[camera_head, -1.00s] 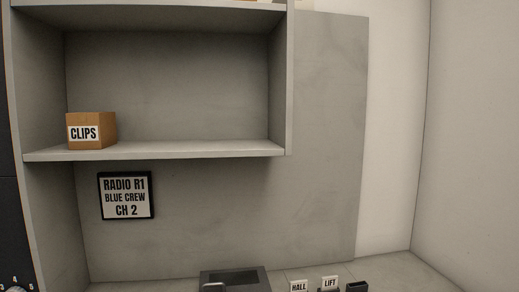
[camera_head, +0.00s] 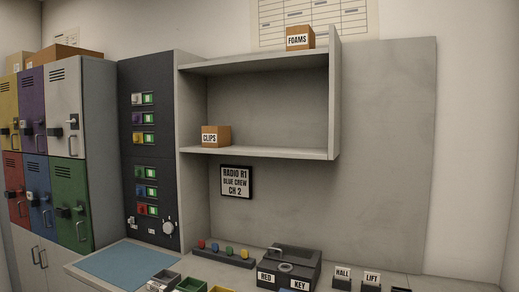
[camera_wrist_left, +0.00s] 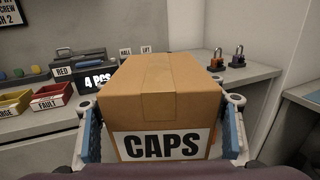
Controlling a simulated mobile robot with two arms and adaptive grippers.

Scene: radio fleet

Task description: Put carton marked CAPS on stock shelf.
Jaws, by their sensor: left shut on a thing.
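The carton marked CAPS (camera_wrist_left: 160,95) is a brown cardboard box with a white label, upright in the left wrist view. My left gripper (camera_wrist_left: 160,112) is shut on it, with a blue-padded finger on each side. The grey shelf (camera_head: 285,153) is in the middle of the head view. A smaller brown CLIPS carton (camera_head: 222,130) stands at the left end of its board. The rest of that board is bare. Neither of my grippers nor the CAPS carton shows in the head view.
A FOAMS carton (camera_head: 300,38) stands on the shelf's top board. Below is a counter with a dark RED/KEY box (camera_head: 290,262), a row of coloured knobs (camera_head: 225,252) and small bins. Padlocks (camera_wrist_left: 237,58) stand on the counter. Coloured lockers (camera_head: 65,130) are at the left.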

